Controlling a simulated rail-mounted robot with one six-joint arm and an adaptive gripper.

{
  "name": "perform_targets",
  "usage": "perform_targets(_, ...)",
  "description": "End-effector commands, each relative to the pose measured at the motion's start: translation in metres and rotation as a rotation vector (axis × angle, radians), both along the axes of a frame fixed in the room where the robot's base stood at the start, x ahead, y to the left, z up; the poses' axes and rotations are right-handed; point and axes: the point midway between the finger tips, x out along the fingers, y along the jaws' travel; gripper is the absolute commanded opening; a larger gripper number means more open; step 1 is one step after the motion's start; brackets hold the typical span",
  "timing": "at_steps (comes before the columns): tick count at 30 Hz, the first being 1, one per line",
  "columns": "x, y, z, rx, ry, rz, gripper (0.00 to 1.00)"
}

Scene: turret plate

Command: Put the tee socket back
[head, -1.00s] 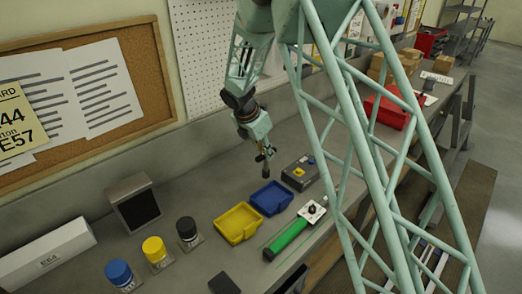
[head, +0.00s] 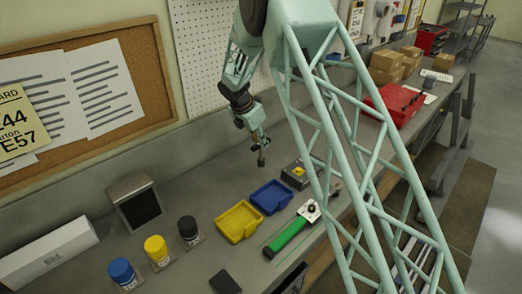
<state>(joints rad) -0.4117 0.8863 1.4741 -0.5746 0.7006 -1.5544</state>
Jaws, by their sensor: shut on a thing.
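My gripper (head: 259,142) hangs over the back of the bench, above and behind the blue tray. It is shut on a small dark grey piece (head: 261,158), which looks like the tee socket and points down. The piece appears clear of the bench top; its exact shape is too small to tell. A dark grey box with a yellow mark (head: 298,173) lies right of the held piece, partly hidden by my arm's lattice.
A yellow tray (head: 238,222) and a blue tray (head: 271,197) sit below my gripper. Black (head: 188,229), yellow (head: 156,249) and blue (head: 121,272) capped containers stand to the left. A red case (head: 398,104) is farther right.

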Motion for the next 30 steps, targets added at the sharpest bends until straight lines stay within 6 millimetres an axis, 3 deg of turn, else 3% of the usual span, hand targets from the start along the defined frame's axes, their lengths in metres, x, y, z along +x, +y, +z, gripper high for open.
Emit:
perform_targets(7, 0.000, 0.000, -0.005, 0.000, 0.000, 0.000, 0.00)
perform_targets(18, 0.000, 0.000, -0.033, 0.001, -0.001, 0.000, 0.00)
perform_targets(30, 0.000, 0.000, -0.036, 0.001, -0.001, 0.000, 0.00)
